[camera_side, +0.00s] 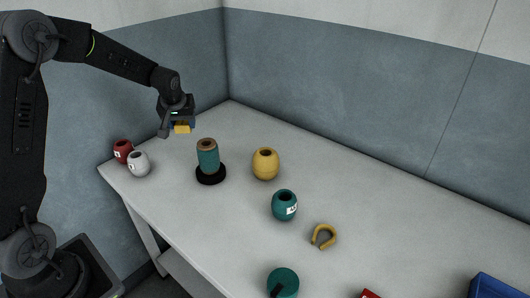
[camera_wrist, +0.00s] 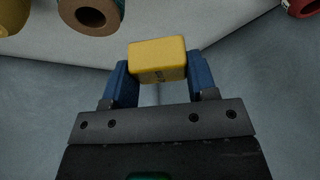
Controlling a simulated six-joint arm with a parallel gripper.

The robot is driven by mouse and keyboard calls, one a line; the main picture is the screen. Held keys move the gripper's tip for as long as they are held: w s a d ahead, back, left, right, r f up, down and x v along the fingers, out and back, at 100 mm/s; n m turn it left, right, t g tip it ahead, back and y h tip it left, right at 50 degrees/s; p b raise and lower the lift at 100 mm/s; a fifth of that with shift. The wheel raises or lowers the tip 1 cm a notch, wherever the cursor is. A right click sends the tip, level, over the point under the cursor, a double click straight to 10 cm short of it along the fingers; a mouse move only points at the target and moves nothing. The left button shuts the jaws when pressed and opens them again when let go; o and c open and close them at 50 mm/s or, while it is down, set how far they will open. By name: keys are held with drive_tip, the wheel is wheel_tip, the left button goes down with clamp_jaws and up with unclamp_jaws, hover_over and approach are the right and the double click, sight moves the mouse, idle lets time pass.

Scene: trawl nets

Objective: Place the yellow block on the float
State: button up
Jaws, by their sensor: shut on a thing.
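My gripper (camera_side: 176,122) is shut on the yellow block (camera_side: 182,129) and holds it in the air above the far left of the table. In the wrist view the yellow block (camera_wrist: 157,58) sits between the two blue fingers. Several barrel-shaped pieces that look like floats stand upright on the table: a red one (camera_side: 122,150), a white one (camera_side: 139,165), a yellow one (camera_side: 265,164) and a teal one (camera_side: 285,206). The pictures do not settle which one is the float. My gripper is above and apart from them all.
A teal-wound spool (camera_side: 208,158) stands on a black base (camera_side: 211,176) right of my gripper. A yellow shackle-like piece (camera_side: 323,236), a dark green round piece (camera_side: 283,281) and a blue bin (camera_side: 496,287) lie nearer. The table (camera_side: 400,235) is bare at right; walls stand behind.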

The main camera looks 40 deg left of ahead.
drive_tip(key=w+d+r+m+t+h, duration=0.1)
drive_tip(key=w+d+r+m, duration=0.3)
drive_tip(key=w+d, duration=0.55)
hover_over(267, 150)
drive_tip(key=s, duration=0.2)
drive_tip(key=f, duration=0.7)
drive_tip(key=shift+w+d, duration=0.1)
drive_tip(key=shift+w, duration=0.15)
drive_tip(key=shift+w+d+f, duration=0.1)
drive_tip(key=shift+d+f, duration=0.1)
drive_tip(key=shift+f, duration=1.9)
drive_tip(key=shift+f, duration=0.15)
drive_tip(key=o, duration=0.9)
drive_tip(key=v, duration=1.2)
drive_tip(key=shift+a+r, duration=0.15)
drive_tip(key=shift+r, duration=0.1)
